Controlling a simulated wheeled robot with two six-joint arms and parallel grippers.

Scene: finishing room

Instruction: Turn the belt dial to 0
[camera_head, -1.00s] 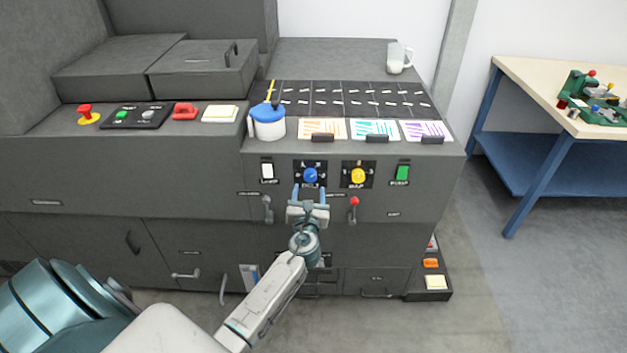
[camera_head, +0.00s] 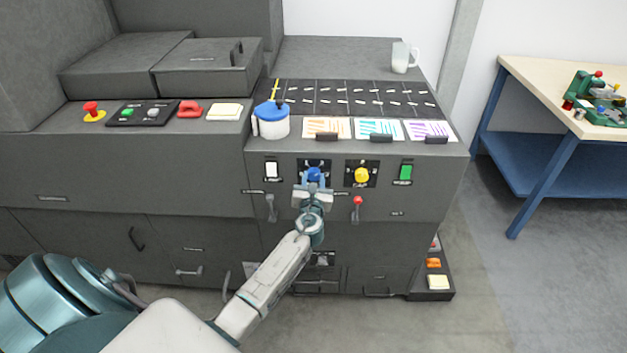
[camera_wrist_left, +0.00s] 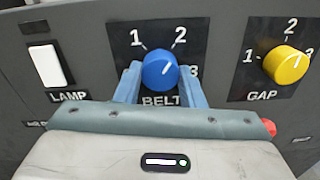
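The blue belt dial (camera_head: 313,174) sits on the front panel of the grey machine. In the left wrist view the dial (camera_wrist_left: 160,69) has BELT printed below it and 1, 2 and 3 around it; no 0 is visible, and the left finger covers the lower left of the scale. Its white mark points to the upper right, around 2 to 3. My left gripper (camera_head: 313,182) is open, with one blue finger on each side of the dial; in the wrist view the gripper (camera_wrist_left: 160,82) shows little gap to it. My right gripper is not in view.
The yellow gap dial (camera_head: 362,175) is close on the right, and the white lamp switch (camera_head: 271,170) on the left. A red-tipped lever (camera_head: 357,202) and a grey handle (camera_head: 270,207) lie below. A white pot with blue lid (camera_head: 271,122) stands above.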

